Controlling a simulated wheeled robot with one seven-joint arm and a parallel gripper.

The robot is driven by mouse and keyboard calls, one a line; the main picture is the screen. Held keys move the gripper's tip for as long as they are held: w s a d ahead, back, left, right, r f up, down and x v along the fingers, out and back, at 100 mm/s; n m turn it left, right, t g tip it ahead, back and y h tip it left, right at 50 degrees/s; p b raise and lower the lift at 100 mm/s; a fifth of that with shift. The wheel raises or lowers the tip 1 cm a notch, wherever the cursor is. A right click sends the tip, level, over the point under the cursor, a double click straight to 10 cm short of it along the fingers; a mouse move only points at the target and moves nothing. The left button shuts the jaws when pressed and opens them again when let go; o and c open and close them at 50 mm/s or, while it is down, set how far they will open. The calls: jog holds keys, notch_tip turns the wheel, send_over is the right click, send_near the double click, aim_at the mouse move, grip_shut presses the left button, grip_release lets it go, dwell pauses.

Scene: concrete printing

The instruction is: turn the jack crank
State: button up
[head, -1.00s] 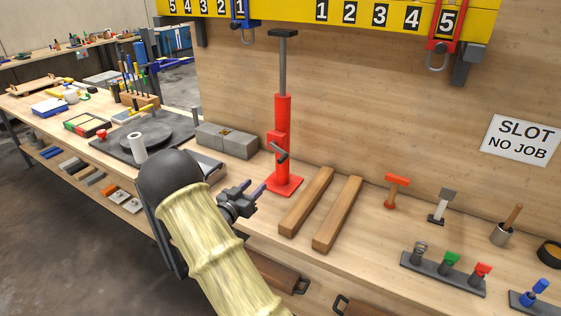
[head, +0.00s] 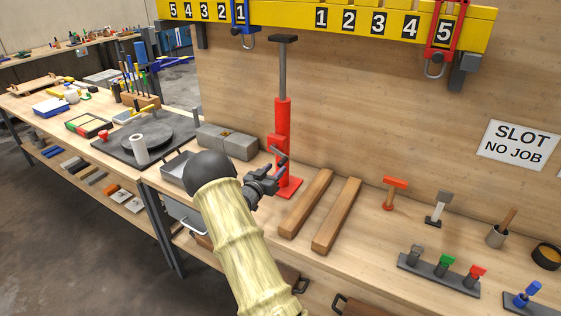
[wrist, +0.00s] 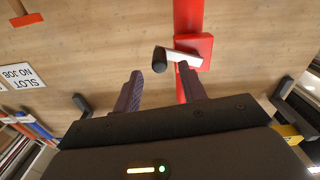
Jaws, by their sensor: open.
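The red jack (head: 283,118) stands upright on the bench, with a grey post and a dark top plate. Its crank (head: 279,153) sticks out low on the front of the red body. In the wrist view the crank shows as a pale metal arm (wrist: 184,57) ending in a dark round handle (wrist: 159,60). My gripper (head: 274,174) is open and close in front of the jack at crank height. In the wrist view my gripper (wrist: 160,74) has its fingertips apart, with the handle just beyond and between them. Whether a finger touches the crank cannot be told.
Two wooden bars (head: 306,203) (head: 337,215) lie right of the jack base. Grey blocks (head: 227,142) stand behind left. A yellow numbered rail (head: 380,22) runs above. A red T-shaped tool (head: 395,192) stands further right. The space around the jack's front is otherwise clear.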

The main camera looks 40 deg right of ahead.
aim_at(279, 165)
jog(key=p+x, duration=0.1)
jog(key=x, duration=0.4)
jog(key=shift+c, duration=0.3)
grip_shut()
